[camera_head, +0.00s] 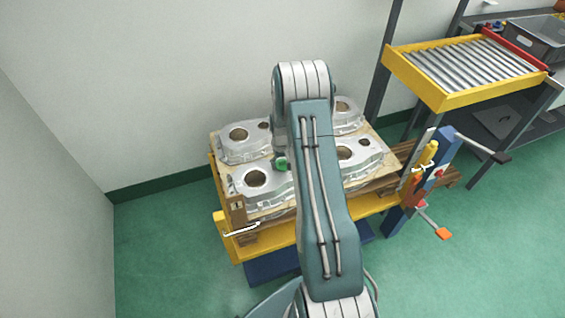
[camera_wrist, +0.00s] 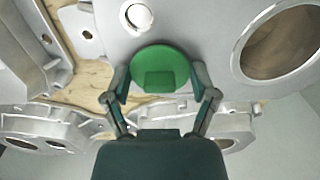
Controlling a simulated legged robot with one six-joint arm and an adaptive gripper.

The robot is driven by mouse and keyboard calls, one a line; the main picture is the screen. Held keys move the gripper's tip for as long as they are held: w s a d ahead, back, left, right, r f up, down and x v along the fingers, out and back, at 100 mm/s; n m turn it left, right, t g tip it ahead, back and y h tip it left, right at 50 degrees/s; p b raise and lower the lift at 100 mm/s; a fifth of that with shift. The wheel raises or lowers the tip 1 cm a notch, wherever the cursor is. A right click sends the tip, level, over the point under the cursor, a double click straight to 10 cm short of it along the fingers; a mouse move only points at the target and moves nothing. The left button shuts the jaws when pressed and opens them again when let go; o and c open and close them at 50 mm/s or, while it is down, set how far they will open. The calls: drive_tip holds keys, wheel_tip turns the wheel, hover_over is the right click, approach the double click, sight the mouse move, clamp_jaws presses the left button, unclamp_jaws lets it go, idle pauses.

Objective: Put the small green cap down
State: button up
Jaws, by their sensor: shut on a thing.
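The small green cap (camera_wrist: 160,68) is round and sits between the two fingers of my gripper (camera_wrist: 162,86) in the wrist view. My gripper is shut on it. In the head view the cap (camera_head: 282,164) shows as a small green spot at the left side of my arm, over the castings; the fingers are mostly hidden there. In the wrist view an aluminium casting (camera_wrist: 200,28) lies behind the cap. I cannot tell whether the cap touches it.
Several castings (camera_head: 268,190) lie on a wooden layer (camera_head: 378,139) on a pallet in a yellow-framed lift (camera_head: 275,243). A round hole (camera_wrist: 282,42) opens at right in the wrist view. A roller table (camera_head: 470,68) stands at the back right, with a grey crate (camera_head: 535,35).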

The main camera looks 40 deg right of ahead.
drive_tip(key=o, duration=0.6)
drive_tip(key=shift+r, duration=0.15)
wheel_tip(320, 180, up, 12)
drive_tip(key=s+a+r+n+t, duration=0.1)
drive_tip(key=s+a+r, duration=0.2)
drive_tip(key=a+r, duration=0.55)
drive_tip(key=s+a+r+t, duration=0.2)
drive_tip(key=s+a+r, duration=0.25)
drive_tip(key=r, duration=0.65)
drive_tip(key=shift+s+a+r+n+t, duration=0.4)
drive_tip(key=shift+s+a+r, duration=0.75)
drive_tip(key=shift+s+a, duration=1.35)
drive_tip(key=shift+s+a+r+n+t, duration=0.2)
drive_tip(key=shift+s+a+r+t, duration=0.7)
drive_tip(key=shift+s, duration=2.65)
drive_tip(key=shift+s+a+r+n+t, duration=0.1)
drive_tip(key=shift+s+a+r+n, duration=0.2)
drive_tip(key=shift+s+a+r, duration=1.75)
